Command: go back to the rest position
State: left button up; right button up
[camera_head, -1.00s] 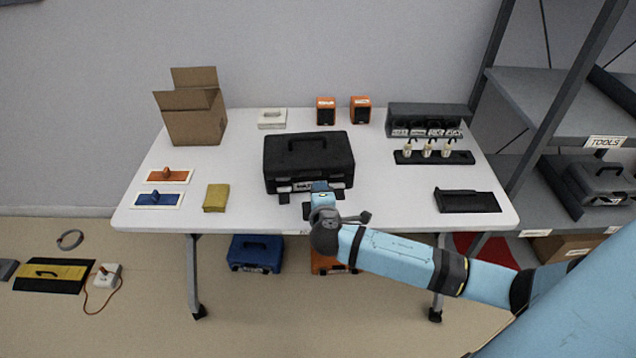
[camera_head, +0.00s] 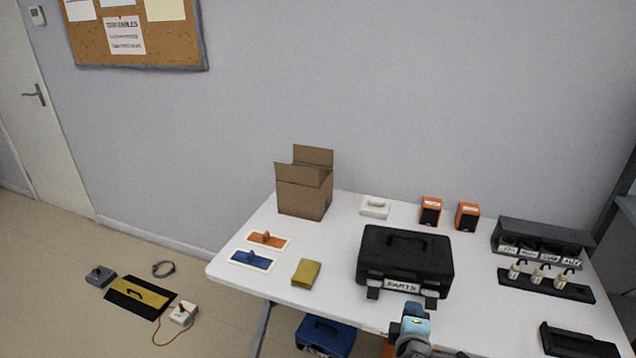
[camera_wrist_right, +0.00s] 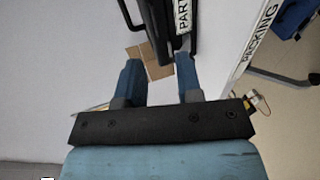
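My right gripper (camera_head: 412,313) is in front of the black case at the table's front edge, seen from above in the head view. In the right wrist view its two blue fingers (camera_wrist_right: 158,75) are apart with nothing between them, so it is open and empty. The black case (camera_head: 405,255) labelled PARTS stands shut on the white table (camera_head: 340,287), its handle on top and two latches at the front. The case shows partly in the right wrist view (camera_wrist_right: 157,25), beyond the fingertips and apart from them. My left gripper is in neither view.
A bottle rack (camera_head: 545,286) and black tray (camera_head: 578,343) are right. A blue case (camera_head: 325,335) is under the table. Floor tools lie left.

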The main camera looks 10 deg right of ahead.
jog(key=s+a+f+m+g+y, duration=0.2)
jog(key=s+a+f+m+y, duration=0.35)
jog(key=s, duration=0.45)
jog(key=s+a+f+m+g+y, duration=0.1)
jog(key=s+a+f+m+y, duration=0.45)
jog(key=s, duration=0.45)
pick_arm(q)
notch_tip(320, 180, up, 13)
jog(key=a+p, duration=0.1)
jog(key=p, duration=1.4)
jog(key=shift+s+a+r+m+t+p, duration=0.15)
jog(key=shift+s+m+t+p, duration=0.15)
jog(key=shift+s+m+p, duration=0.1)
pick_arm(e)
notch_tip(320, 180, up, 14)
jog(key=n+h, duration=0.1)
jog(key=shift+s+d+f+t, duration=0.15)
jog(key=shift+s+d+t, duration=0.05)
jog(key=shift+d+t, duration=0.1)
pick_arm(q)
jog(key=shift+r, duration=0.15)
